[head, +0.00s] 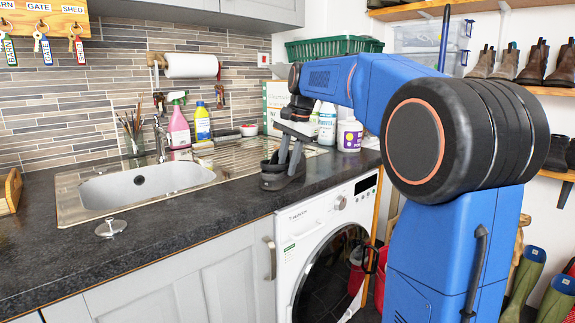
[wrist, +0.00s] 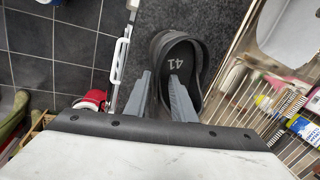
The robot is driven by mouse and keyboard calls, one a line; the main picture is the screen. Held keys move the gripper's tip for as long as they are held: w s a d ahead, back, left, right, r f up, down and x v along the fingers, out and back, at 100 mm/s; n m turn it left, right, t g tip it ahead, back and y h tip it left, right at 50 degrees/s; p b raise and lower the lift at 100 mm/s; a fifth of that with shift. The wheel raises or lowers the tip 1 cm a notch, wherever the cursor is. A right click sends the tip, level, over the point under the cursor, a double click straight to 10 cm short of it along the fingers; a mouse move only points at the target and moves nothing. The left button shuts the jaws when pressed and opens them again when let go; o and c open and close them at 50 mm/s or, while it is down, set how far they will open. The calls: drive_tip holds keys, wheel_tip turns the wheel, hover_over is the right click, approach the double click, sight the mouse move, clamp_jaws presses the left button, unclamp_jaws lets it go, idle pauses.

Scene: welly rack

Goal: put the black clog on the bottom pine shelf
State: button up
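The black clog (head: 284,180) sits on the dark worktop above the washing machine, at the front edge beside the drainer. In the wrist view the clog (wrist: 192,50) shows its open top and the number 41 on its insole. My gripper (head: 287,160) is down at the clog with its fingers apart. In the wrist view, the fingers of my gripper (wrist: 161,76) straddle one wall, one outside and one over the insole; contact cannot be made out. The bottom pine shelf (head: 557,175) is at the right edge, partly hidden by my arm, with dark footwear (head: 557,152) on it.
Brown boots (head: 535,62) stand on the pine shelf above. Bottles and a white tub (head: 349,135) stand behind my gripper. The sink (head: 150,184) is to its left. A red bucket (head: 358,270) and green wellies (head: 525,280) are low down on the right.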

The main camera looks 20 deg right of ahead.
drive_tip(key=v, duration=1.2)
drive_tip(key=s+a+f+n, duration=0.3)
drive_tip(key=s+f, duration=0.4)
drive_tip(key=s, duration=0.2)
drive_tip(key=s+a+f+n+t, duration=0.1)
drive_tip(key=s+a+f+n, duration=0.2)
drive_tip(key=s+f, duration=0.4)
drive_tip(key=shift+s+a+h, duration=0.3)
drive_tip(key=shift+s+h, duration=0.1)
drive_tip(key=shift+s, duration=0.65)
drive_tip(key=s+f+n, duration=0.2)
drive_tip(key=s+f, duration=0.3)
drive_tip(key=f, duration=0.1)
drive_tip(key=s+a+f+n, duration=0.1)
drive_tip(key=s+f+n, duration=0.1)
drive_tip(key=s+f, duration=0.3)
drive_tip(key=s+a+f+n+t, duration=0.1)
drive_tip(key=s+f+n, duration=0.1)
drive_tip(key=s+f, duration=0.3)
drive_tip(key=shift+s+f+h, duration=0.15)
drive_tip(key=shift+s+f, duration=0.05)
drive_tip(key=shift+f, duration=0.75)
drive_tip(key=shift+s+f+h, duration=0.15)
drive_tip(key=shift+f, duration=0.8)
drive_tip(key=shift+c, duration=0.3)
